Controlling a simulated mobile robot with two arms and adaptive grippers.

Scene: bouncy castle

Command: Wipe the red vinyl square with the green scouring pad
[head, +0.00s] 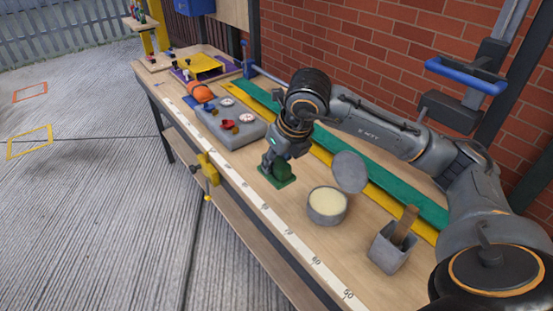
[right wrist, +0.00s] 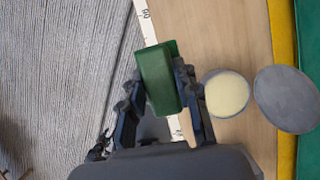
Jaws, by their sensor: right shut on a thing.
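My right gripper (head: 277,163) points down over the workbench, shut on the green scouring pad (head: 279,180). The right wrist view shows the pad (right wrist: 157,78) as a dark green block between the two fingers of the gripper (right wrist: 160,98), close to the bench's front edge. I cannot tell whether its underside touches the bench top. I cannot make out a red vinyl square in either view; my right arm hides part of the bench. My left gripper is not in view.
A round tin of cream paste (head: 327,207) and a grey lid (head: 349,171) are right of the pad. A grey pot (head: 389,256) holds a wooden-handled tool. A grey gauge block (head: 225,121) stands left. A yellow clamp (head: 208,171) grips the front edge. A brick wall stands behind.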

